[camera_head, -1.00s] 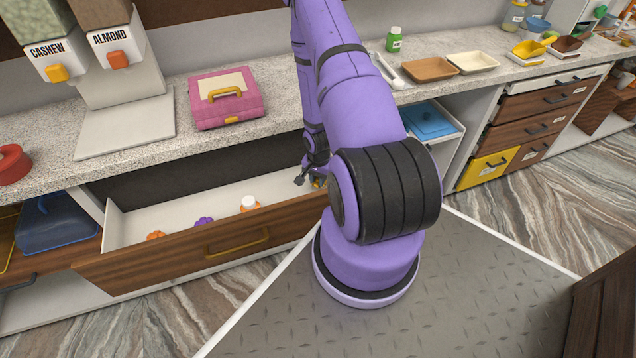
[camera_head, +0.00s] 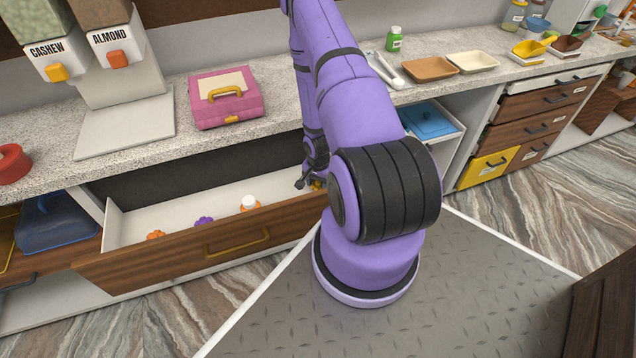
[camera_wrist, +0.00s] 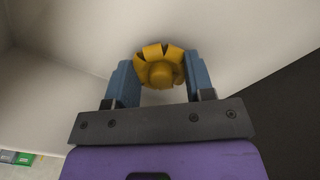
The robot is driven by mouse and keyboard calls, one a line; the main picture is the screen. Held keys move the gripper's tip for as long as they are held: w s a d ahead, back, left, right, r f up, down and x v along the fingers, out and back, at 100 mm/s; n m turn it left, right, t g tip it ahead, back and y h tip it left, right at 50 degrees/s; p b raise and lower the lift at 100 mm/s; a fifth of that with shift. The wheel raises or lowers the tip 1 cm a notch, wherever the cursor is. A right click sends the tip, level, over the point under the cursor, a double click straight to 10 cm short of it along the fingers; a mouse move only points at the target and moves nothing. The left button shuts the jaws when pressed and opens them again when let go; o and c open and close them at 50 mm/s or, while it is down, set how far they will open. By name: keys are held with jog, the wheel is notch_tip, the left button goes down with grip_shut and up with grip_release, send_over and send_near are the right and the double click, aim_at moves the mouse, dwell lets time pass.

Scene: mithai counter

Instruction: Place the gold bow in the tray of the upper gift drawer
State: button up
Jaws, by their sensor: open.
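The gold bow (camera_wrist: 160,72) shows in the wrist view against a pale drawer floor, between the two blue fingers of my gripper (camera_wrist: 159,66). The fingers stand apart on either side of it, with a small gap showing. In the head view a bit of the gold bow (camera_head: 318,186) shows beside my gripper (camera_head: 308,183), at the right end of the open drawer (camera_head: 205,246). My arm hides most of that end. Whether the bow rests fully on the floor is hard to tell.
The drawer also holds an orange item (camera_head: 156,235), a purple item (camera_head: 204,220) and a white-capped bottle (camera_head: 249,203), left of my gripper. The counter (camera_head: 275,120) overhangs the drawer's back. A pink box (camera_head: 225,108) stands on it.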

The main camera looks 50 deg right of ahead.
notch_tip(320, 180, up, 12)
notch_tip(320, 180, up, 16)
jog(key=f+n+h, duration=0.1)
jog(key=n, duration=0.2)
send_over(318, 183)
jog(key=w+a, duration=0.3)
jog(key=w, duration=0.3)
jog(key=a+r+n+t, duration=0.2)
jog(key=a+r+n, duration=0.35)
jog(key=r, duration=1.05)
jog(key=s+a+r+n+t, duration=0.1)
jog(key=s+a+r, duration=0.2)
jog(key=a+r, duration=0.35)
jog(key=s+a+r+n+t, duration=0.1)
jog(key=s+a+r+n, duration=0.15)
jog(key=a+r, duration=0.4)
jog(key=s+a+r+n, duration=0.1)
jog(key=s+a+r, duration=0.1)
jog(key=s, duration=0.4)
jog(key=s+a+r+n+t+y, duration=0.1)
jog(key=s+a+r+n, duration=0.1)
jog(key=s+r, duration=0.3)
jog(key=shift+s+a, duration=0.55)
jog(key=shift+a, duration=0.3)
jog(key=shift+c, duration=0.5)
